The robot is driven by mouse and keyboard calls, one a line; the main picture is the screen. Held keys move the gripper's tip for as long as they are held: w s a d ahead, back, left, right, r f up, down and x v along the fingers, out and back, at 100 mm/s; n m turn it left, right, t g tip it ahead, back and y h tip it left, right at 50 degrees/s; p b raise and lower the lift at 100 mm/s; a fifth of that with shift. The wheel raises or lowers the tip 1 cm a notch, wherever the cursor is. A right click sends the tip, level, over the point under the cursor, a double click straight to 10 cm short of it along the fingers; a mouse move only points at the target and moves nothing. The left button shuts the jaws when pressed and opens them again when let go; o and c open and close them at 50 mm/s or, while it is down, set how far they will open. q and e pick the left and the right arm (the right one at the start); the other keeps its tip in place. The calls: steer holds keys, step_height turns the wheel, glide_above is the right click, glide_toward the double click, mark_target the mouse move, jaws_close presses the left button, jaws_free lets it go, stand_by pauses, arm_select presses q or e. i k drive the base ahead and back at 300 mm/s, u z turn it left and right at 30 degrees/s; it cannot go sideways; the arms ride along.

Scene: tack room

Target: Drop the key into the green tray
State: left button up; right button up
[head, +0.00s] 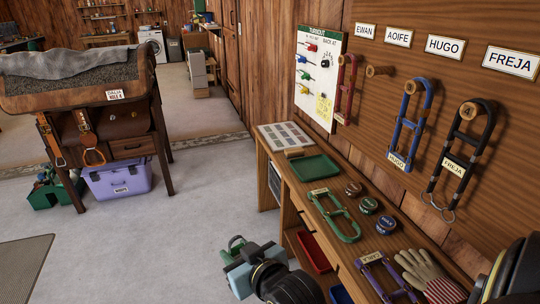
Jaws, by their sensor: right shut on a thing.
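The green tray (315,169) lies on the wooden bench along the right wall, at its far part, and looks empty. My right gripper (238,258) is at the bottom middle, left of the bench and over the floor, clearly apart from the tray. It is shut on a small green and dark thing (236,243), which I take to be the key. The fingers hide much of it, so its shape is unclear. My left gripper is not in view.
On the bench are a flat white sheet (285,136), a green halter (337,222), several round tins (368,205), a purple halter (385,275) and a glove (423,272). More halters (410,122) hang on wall pegs. Floor left of the bench is clear.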

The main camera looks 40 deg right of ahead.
mark_target(317, 168)
steer(key=u, duration=0.05)
steer(key=i, duration=1.75)
steer(key=z, duration=0.9)
steer(key=i, duration=1.3)
steer(key=z, duration=1.4)
steer(key=i, duration=0.55)
steer(key=z, duration=0.3)
